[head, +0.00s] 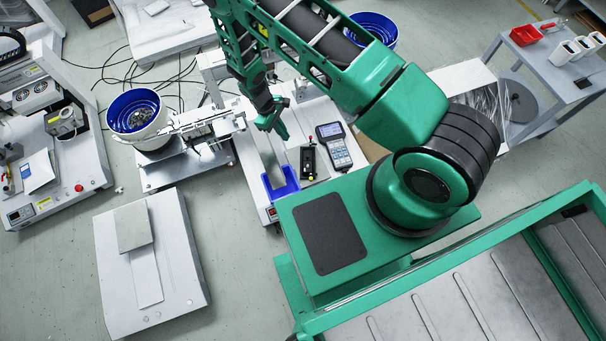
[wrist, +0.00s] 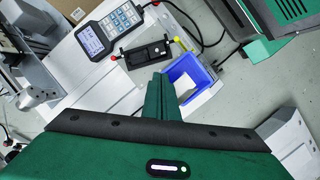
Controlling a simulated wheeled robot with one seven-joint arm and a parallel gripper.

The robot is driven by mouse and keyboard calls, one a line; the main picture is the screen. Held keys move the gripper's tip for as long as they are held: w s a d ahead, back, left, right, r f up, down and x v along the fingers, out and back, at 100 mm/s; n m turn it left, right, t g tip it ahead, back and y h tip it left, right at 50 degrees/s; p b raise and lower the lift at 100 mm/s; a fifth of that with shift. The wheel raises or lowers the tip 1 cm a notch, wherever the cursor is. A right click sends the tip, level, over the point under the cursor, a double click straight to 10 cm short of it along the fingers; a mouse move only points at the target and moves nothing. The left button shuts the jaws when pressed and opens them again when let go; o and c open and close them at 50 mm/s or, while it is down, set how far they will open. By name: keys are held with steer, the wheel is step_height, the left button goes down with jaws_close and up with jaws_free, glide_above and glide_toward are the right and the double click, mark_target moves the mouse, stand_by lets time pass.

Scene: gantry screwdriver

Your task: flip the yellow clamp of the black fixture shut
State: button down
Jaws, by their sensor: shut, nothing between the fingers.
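The black fixture (head: 307,161) lies on the white machine bed in the head view, and it also shows in the wrist view (wrist: 147,54). Its small yellow clamp (wrist: 180,42) sticks out at the right end in the wrist view; whether it is raised is too small to tell. A red knob (wrist: 115,57) is at the fixture's other end. My green gripper (head: 280,133) is to the left of and above the fixture in the head view, apart from it. In the wrist view its fingers (wrist: 159,82) are together and empty, pointing towards the fixture.
A blue bin (head: 281,183) sits near the fixture; it also shows in the wrist view (wrist: 190,75). A handheld keypad controller (head: 335,147) lies close beside the fixture, with a black cable. A blue bowl feeder (head: 136,113) stands at the left.

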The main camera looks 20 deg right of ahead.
steer(key=s+a+f+n, duration=0.2)
steer(key=s+f, duration=0.3)
steer(key=f, duration=0.5)
steer(key=shift+s+f, duration=0.15)
steer(key=shift+f, duration=0.15)
steer(key=s+d+f, duration=0.1)
steer(key=f, duration=0.2)
steer(key=s+d+f, duration=0.1)
steer(key=d+f, duration=0.1)
steer(key=f, duration=0.1)
steer(key=s+d+f, duration=0.2)
steer(key=f, duration=0.1)
steer(key=shift+f, duration=0.1)
steer(key=shift+s+d, duration=0.35)
steer(key=shift+d, duration=0.15)
steer(key=shift+a, duration=0.2)
